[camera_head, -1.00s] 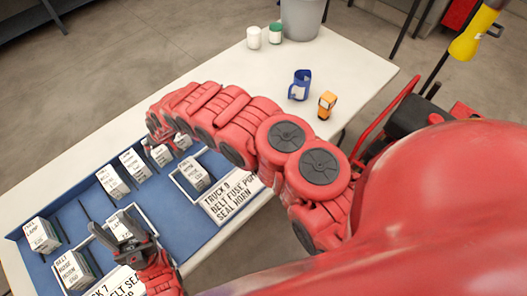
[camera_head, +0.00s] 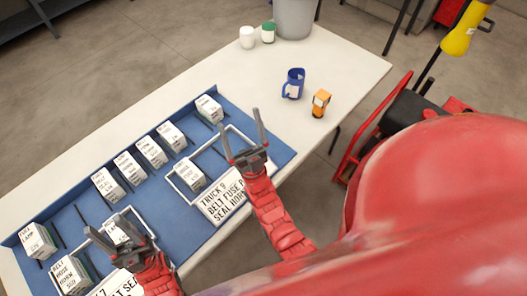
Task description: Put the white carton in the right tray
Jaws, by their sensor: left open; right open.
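Several white cartons with printed labels stand on the blue mat (camera_head: 222,212), among them a carton at the far right end of the back row (camera_head: 209,108). I cannot tell which one the task means. The right tray (camera_head: 178,193) is a white-rimmed frame behind the "TRUCK 9" sign, with one carton (camera_head: 189,174) in its left part and bare blue floor to its right. My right gripper (camera_head: 240,122) is open and empty over the right side of this tray. My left gripper (camera_head: 104,226) is open, in front of a carton (camera_head: 117,230) at the left tray (camera_head: 143,222), partly hiding both.
The "TRUCK 9" sign (camera_head: 225,199) lies in front of the right tray. More cartons stand at left (camera_head: 38,241). A blue mug (camera_head: 293,84), an orange item (camera_head: 320,103), two small jars (camera_head: 247,38) and a grey bin (camera_head: 294,17) stand on the white table, with clear space between.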

